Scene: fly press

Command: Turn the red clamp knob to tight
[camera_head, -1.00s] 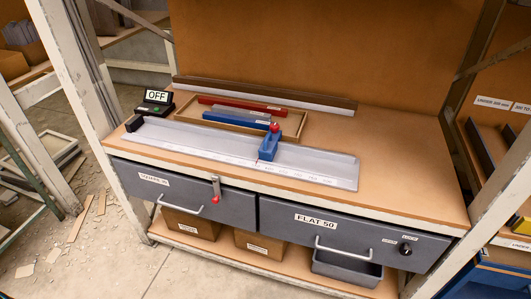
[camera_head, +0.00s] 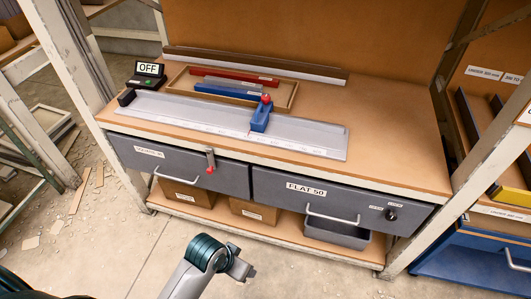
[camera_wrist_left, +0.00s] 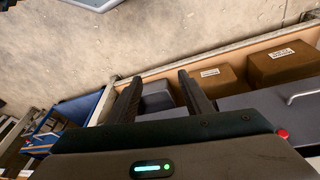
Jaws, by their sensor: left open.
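The red clamp knob (camera_head: 266,98) sits on top of the blue stop block (camera_head: 260,117), which stands on the long grey measuring rail (camera_head: 300,141) on the bench. The knob is small here and its tightness cannot be read. My left gripper (camera_wrist_left: 158,82) shows in the left wrist view with its two dark fingers apart and nothing between them. An arm of mine reaches in low at the bottom of the head view, in front of the bench and well away from the knob. My right gripper is not in view.
A display reading OFF (camera_head: 149,69) stands at the bench's left. A wooden tray (camera_head: 286,103) holds red, grey and blue bars behind the rail. Below are two grey drawers, one labelled FLAT 50 (camera_head: 306,190), and a red-tipped latch (camera_head: 210,168). The bench's right side is clear.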

